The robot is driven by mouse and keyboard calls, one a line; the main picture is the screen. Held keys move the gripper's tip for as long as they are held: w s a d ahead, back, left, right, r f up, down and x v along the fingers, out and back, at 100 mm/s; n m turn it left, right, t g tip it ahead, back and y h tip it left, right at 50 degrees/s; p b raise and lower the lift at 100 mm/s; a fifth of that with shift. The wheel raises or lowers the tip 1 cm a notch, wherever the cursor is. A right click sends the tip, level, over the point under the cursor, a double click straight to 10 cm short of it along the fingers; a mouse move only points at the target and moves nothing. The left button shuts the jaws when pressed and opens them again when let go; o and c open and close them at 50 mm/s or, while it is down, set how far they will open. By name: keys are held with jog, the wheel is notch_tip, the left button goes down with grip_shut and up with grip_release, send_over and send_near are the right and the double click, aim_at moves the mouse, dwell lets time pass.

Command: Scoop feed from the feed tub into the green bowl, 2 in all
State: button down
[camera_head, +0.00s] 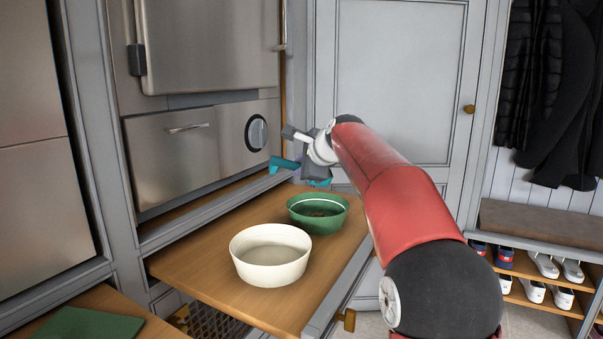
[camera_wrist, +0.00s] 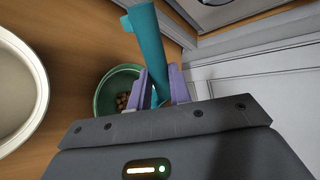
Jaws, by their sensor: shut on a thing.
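My gripper (camera_head: 300,174) is up behind the green bowl, its lilac fingers shut on a teal scoop (camera_head: 284,164). In the wrist view the scoop (camera_wrist: 150,45) runs up from between the fingertips (camera_wrist: 161,82). I cannot tell whether the scoop holds feed. The green bowl (camera_head: 318,222) stands upright on the wooden surface; the wrist view shows brown feed pieces (camera_wrist: 123,100) in the bowl (camera_wrist: 103,104). A cream round tub (camera_head: 270,262) stands in front of it, to the left; its inside looks pale and empty. I cannot tell whether this is the feed tub.
The wooden pull-out surface (camera_head: 205,248) is bare to the left of the cream tub. A steel appliance (camera_head: 205,140) stands at its left, a grey door (camera_head: 400,85) behind. Shoe shelves (camera_head: 535,268) are at right, and a green item (camera_head: 85,323) lies lower left.

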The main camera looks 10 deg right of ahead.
jog(key=shift+s+f+m+t+b, duration=0.3)
jog(key=shift+f+t+b, duration=0.6)
jog(key=shift+b, duration=2.55)
jog(key=t+b, duration=0.1)
jog(key=b, duration=0.2)
jog(key=t+b, duration=0.1)
jog(key=b, duration=0.2)
jog(key=shift+s+a+f+m+t+h, duration=0.1)
jog(key=shift+f+m+t+h, duration=0.05)
jog(key=shift+m+t+h, duration=0.15)
